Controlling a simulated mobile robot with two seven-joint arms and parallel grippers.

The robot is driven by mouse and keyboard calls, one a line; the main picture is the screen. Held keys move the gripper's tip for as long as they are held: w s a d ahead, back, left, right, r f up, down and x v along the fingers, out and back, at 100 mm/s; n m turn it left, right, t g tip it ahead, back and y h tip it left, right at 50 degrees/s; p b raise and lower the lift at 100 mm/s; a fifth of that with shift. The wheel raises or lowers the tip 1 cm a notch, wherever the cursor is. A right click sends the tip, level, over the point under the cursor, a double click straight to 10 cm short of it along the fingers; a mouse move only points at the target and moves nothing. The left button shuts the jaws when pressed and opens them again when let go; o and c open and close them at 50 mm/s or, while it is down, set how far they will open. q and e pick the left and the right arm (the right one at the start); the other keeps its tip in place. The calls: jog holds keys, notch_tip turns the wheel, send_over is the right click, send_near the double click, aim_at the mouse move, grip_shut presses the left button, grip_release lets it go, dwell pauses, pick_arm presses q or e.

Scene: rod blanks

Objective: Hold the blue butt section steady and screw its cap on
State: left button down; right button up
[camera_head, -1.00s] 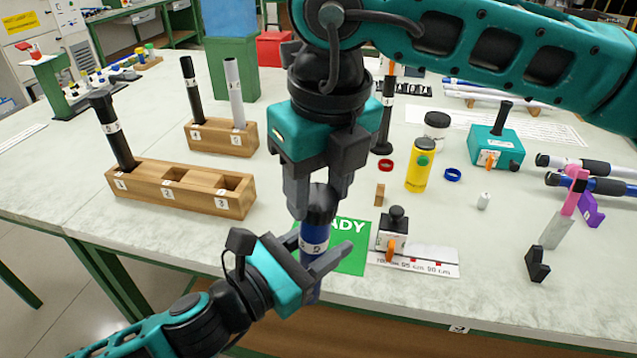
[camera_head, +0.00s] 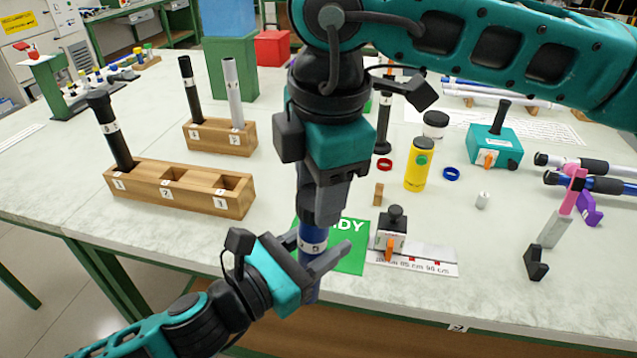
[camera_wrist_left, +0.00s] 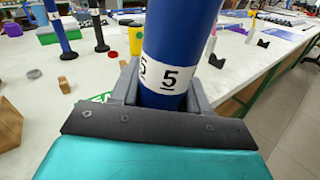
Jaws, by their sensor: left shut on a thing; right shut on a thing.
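The blue butt section (camera_head: 312,238) stands upright in front of the green mat, with a white band marked 5 on it. My left gripper (camera_head: 318,262) is shut around it from the side. In the left wrist view the blue tube (camera_wrist_left: 181,42) rises between the jaws of my left gripper (camera_wrist_left: 165,92). My right gripper (camera_head: 322,212) points down from above, its fingers shut at the top of the section. The cap is hidden behind the fingers, so I cannot tell how it sits on the section.
A wooden block (camera_head: 150,188) holding a black rod stands at left, a smaller rod block (camera_head: 215,148) behind it. The green mat (camera_head: 352,262) lies behind the section. A stop on a scale (camera_head: 392,235), a yellow bottle (camera_head: 418,172) and a teal box (camera_head: 488,148) are to the right.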

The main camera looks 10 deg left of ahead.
jog(key=o, duration=1.2)
jog(key=shift+c, duration=0.2)
notch_tip(320, 180, up, 12)
jog(key=s+d, duration=0.1)
jog(key=shift+s, duration=0.1)
